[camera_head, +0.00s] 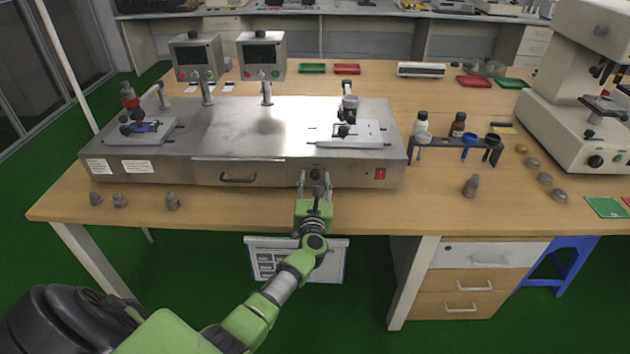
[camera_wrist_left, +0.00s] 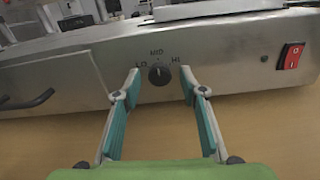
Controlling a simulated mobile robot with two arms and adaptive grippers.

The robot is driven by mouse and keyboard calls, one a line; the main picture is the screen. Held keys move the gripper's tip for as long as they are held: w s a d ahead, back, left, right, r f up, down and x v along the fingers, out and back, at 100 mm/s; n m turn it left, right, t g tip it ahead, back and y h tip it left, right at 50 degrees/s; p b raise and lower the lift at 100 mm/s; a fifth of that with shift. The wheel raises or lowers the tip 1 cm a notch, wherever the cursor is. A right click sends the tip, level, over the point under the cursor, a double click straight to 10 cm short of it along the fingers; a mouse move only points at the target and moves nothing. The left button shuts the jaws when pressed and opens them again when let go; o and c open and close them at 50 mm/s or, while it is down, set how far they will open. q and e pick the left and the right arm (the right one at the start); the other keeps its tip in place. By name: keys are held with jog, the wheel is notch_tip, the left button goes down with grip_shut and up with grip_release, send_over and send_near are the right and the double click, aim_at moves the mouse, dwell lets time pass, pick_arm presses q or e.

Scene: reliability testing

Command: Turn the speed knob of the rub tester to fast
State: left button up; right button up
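The rub tester (camera_head: 270,170) is a long metal box on the wooden table. Its black speed knob (camera_wrist_left: 159,75) is on the front panel, with the labels LO at left, MID above and HI at right. The knob's pale mark seems to point up, towards MID. It also shows small in the head view (camera_head: 316,174). My left gripper (camera_head: 316,176) is at the front panel; in the left wrist view its open fingers (camera_wrist_left: 160,82) stand on either side of the knob, apart from it. My right gripper is not in view.
A red switch (camera_wrist_left: 290,56) is right of the knob, and a black drawer handle (camera_wrist_left: 28,100) is at the left. Several grey weights (camera_head: 172,201) stand on the table's front edge. A bottle rack (camera_head: 450,150) stands to the right of the tester.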

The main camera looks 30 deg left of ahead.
pick_arm(q)
jog(key=shift+w+a, duration=0.15)
jog(key=shift+w, duration=0.05)
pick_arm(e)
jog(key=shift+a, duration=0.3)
pick_arm(q)
grip_shut()
